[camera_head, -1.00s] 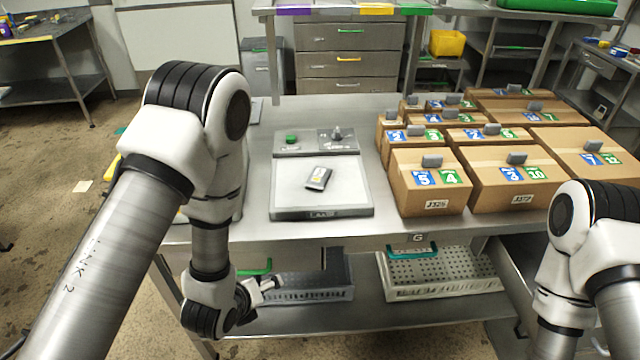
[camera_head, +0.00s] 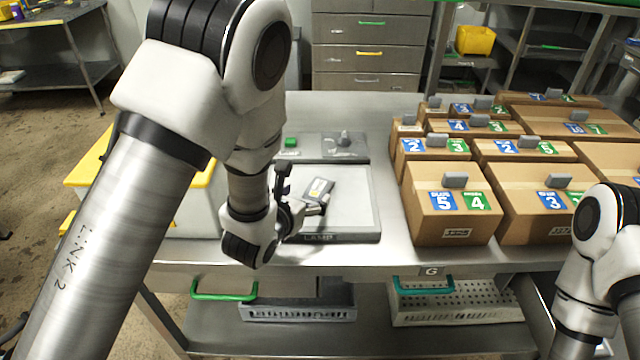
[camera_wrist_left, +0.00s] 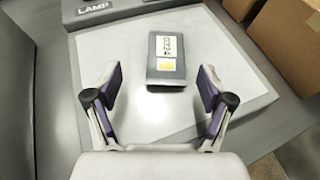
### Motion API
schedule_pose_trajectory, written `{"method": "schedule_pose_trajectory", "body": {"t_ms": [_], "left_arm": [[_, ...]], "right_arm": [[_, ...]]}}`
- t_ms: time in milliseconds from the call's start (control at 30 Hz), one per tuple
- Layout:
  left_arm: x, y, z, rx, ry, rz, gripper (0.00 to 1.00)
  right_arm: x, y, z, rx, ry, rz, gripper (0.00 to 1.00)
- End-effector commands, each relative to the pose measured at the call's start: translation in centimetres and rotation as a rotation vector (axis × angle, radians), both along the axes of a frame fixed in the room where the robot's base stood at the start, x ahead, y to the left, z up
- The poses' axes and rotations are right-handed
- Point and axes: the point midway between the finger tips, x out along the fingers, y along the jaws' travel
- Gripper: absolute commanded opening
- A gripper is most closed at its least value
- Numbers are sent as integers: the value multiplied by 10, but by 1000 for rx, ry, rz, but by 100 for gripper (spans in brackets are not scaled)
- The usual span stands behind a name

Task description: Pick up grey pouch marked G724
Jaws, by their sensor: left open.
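The grey pouch (camera_head: 319,191) lies flat on the white panel of the lamp unit (camera_head: 359,205). In the left wrist view the pouch (camera_wrist_left: 166,72) carries a white label with dark print that seems to read G724, and a yellow square. My left gripper (camera_head: 300,201) is just left of the pouch in the head view. In the left wrist view my left gripper (camera_wrist_left: 158,97) is open, its two fingers spread wide, with the pouch ahead between and beyond the fingertips, not gripped. My right arm shows at the right edge of the head view; its gripper is out of frame.
Several cardboard boxes (camera_head: 447,226) with blue and green number labels stand on the steel table right of the lamp unit. A control block with a green button (camera_head: 291,142) sits behind the panel. Perforated trays (camera_head: 455,303) rest on the shelf below.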

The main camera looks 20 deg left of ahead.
Motion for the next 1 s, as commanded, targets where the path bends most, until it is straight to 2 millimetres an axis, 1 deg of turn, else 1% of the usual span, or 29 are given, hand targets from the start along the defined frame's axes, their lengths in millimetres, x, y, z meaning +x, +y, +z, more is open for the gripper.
{"method": "schedule_pose_trajectory", "body": {"t_ms": [33, 133, 233, 300, 467, 500, 567, 600, 667, 700, 767, 800, 1000], "left_arm": [[7, -3, 0, 1, 1, -1, 81], [24, -10, -5, 0, 1, -2, 81], [38, -11, -13, -2, 1, 0, 81], [43, -11, -16, -2, 2, 0, 81], [43, -11, -17, -1, 2, -1, 81], [43, -11, -17, -1, 2, -1, 78], [43, -11, -17, -1, 2, -1, 56], [43, -11, -17, -1, 2, -1, 42], [43, -11, -17, -1, 2, -1, 21], [43, -11, -17, -1, 2, -1, 17], [43, -11, -17, -1, 2, -1, 16], [43, -11, -17, -1, 2, -1, 11], [43, -11, -16, -1, 3, -1, 11]], "right_arm": [[0, 0, 6, 0, -1, 0, 0], [0, 0, 14, 0, -1, 0, 0], [1, 0, 15, 0, -2, 0, 0], [1, 0, 16, 0, -2, 0, 0], [0, 0, 15, 0, -1, 0, 0], [0, 0, 15, 0, -1, 0, 0], [0, 0, 15, 0, -1, 0, 0], [0, 0, 15, 0, -1, 0, 0], [0, 0, 15, 0, -1, 0, 0], [0, 0, 15, 0, -1, 0, 0], [0, 0, 15, 0, -1, 0, 0], [0, 0, 15, 0, -1, 0, 0], [0, 0, 14, 0, -1, 0, 0]]}}
